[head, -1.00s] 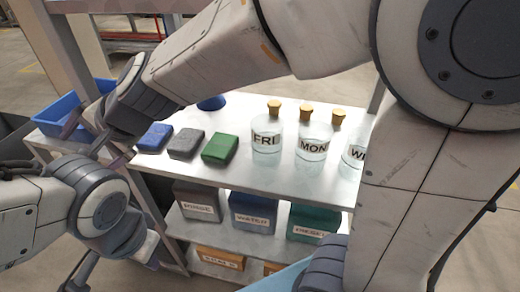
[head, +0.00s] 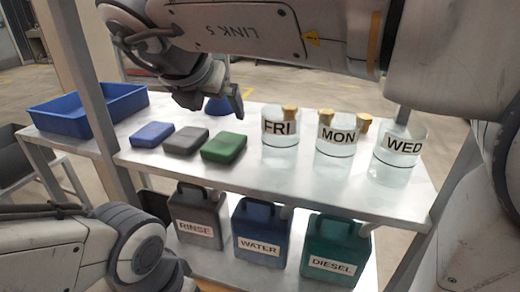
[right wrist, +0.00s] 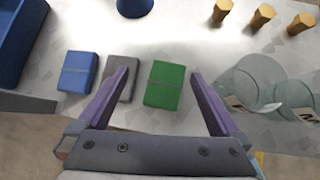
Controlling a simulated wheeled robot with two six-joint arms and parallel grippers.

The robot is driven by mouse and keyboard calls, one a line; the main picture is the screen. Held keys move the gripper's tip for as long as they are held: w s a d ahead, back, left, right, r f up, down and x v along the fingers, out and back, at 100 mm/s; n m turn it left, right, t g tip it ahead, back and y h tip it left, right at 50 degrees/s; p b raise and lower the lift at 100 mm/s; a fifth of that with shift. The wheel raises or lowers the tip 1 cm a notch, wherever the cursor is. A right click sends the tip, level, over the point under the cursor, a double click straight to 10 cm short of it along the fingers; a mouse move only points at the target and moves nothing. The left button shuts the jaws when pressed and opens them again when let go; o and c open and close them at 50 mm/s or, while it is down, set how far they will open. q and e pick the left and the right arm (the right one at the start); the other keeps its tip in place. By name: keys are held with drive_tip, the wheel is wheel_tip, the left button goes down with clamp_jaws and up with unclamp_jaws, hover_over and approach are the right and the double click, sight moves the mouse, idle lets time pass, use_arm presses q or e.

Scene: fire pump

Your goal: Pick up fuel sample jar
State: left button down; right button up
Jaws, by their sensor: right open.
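Three clear glass jars stand upright on the metal tabletop: FRI (head: 281,150), MON (head: 335,155) and WED (head: 398,165). The task does not say which is the fuel sample jar. In the right wrist view, two jars show at the right edge, the nearer one (right wrist: 250,82) just right of the right finger. My right gripper (head: 215,103) is open and empty, left of the FRI jar and above the tabletop. In the right wrist view its open fingers (right wrist: 158,75) point toward the grey and green blocks. My left gripper is out of view; only its arm shows, lower left.
Blue (head: 152,135), grey (head: 186,140) and green (head: 224,147) blocks lie left of the jars. A blue tray (head: 90,110) is at left, a blue funnel-like piece (right wrist: 134,8) behind. Gold stoppers (right wrist: 263,15) stand behind the jars. Labelled cans (head: 262,230) fill the shelf below.

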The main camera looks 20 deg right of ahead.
sight(270, 119)
drive_tip(key=s+d+f+m+g+b, duration=0.25)
drive_tip(key=s+m+g, duration=0.3)
drive_tip(key=s, duration=0.55)
drive_tip(key=w+d, duration=0.1)
drive_tip(key=d, duration=0.1)
drive_tip(key=w+d+b, duration=0.1)
drive_tip(key=w+d, duration=0.1)
drive_tip(key=w+d+b, duration=0.1)
drive_tip(key=w+d, duration=0.1)
drive_tip(key=shift+w+d+f, duration=0.2)
drive_tip(key=shift+d+f, duration=0.05)
drive_tip(key=shift+w+d+f+b, duration=0.1)
drive_tip(key=shift+w+d+b, duration=0.25)
drive_tip(key=shift+d, duration=0.3)
drive_tip(key=shift+w+d+b, duration=0.1)
drive_tip(key=shift+w+d, duration=0.35)
drive_tip(key=shift+d, duration=0.15)
drive_tip(key=shift+f+g+b, duration=0.25)
drive_tip(key=shift+f+b, duration=0.45)
drive_tip(key=shift+f, duration=0.1)
drive_tip(key=shift+w+d+f+b, duration=0.25)
drive_tip(key=shift+f+b, duration=0.15)
drive_tip(key=shift+f, duration=0.1)
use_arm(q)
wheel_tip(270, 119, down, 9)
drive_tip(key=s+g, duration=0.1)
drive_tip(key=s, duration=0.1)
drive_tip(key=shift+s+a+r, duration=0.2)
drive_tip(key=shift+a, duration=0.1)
